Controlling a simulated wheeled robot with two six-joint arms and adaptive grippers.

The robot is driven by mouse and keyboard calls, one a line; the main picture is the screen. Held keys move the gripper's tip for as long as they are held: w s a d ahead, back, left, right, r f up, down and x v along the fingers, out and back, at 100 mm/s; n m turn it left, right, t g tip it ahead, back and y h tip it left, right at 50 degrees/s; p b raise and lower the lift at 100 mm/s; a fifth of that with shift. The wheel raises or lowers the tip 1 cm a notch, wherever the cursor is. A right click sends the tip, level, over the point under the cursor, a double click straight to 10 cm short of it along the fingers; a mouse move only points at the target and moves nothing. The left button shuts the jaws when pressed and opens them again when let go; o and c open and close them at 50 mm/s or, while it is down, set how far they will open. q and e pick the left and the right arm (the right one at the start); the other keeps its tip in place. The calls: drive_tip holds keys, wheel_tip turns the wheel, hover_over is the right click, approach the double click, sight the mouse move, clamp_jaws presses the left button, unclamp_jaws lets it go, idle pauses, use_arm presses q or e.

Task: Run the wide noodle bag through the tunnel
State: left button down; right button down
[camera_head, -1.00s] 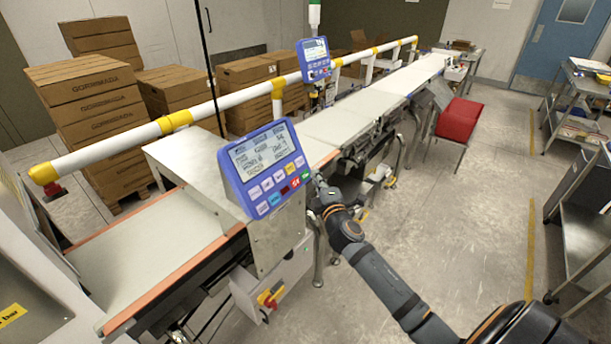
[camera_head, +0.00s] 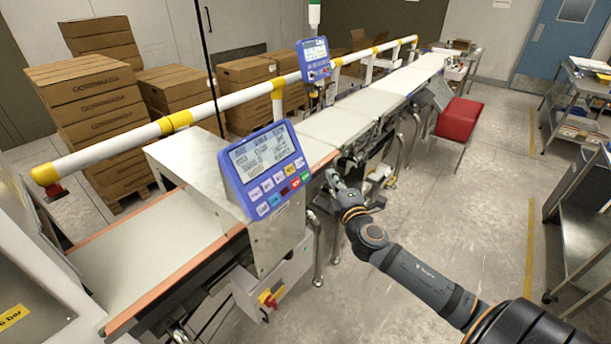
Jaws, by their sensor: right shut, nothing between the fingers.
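The tunnel (camera_head: 185,157) is a pale metal housing over the belt, behind a blue control panel (camera_head: 265,165) with a lit screen and coloured buttons. No noodle bag shows on the visible belt; the inside of the tunnel is hidden. The near belt (camera_head: 150,245) and the far belt (camera_head: 365,103) look bare. My right gripper (camera_head: 331,176) is shut and empty, just right of the panel, beside the belt's near edge. My left gripper is not in view.
A white and yellow guard rail (camera_head: 100,150) runs behind the belt, with stacked cartons (camera_head: 90,100) beyond. A second panel (camera_head: 314,57) stands farther along. A red chair (camera_head: 459,118) and metal carts (camera_head: 585,190) are at right. The floor between is open.

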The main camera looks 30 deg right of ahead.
drive_tip(key=s+r+p, duration=0.1)
drive_tip(key=s+d+r+p, duration=0.1)
drive_tip(key=s+p, duration=0.1)
drive_tip(key=shift+s+d, duration=0.15)
drive_tip(key=shift+s, duration=0.05)
drive_tip(key=shift+d+f, duration=0.1)
drive_tip(key=shift+f, duration=0.05)
idle(0.8)
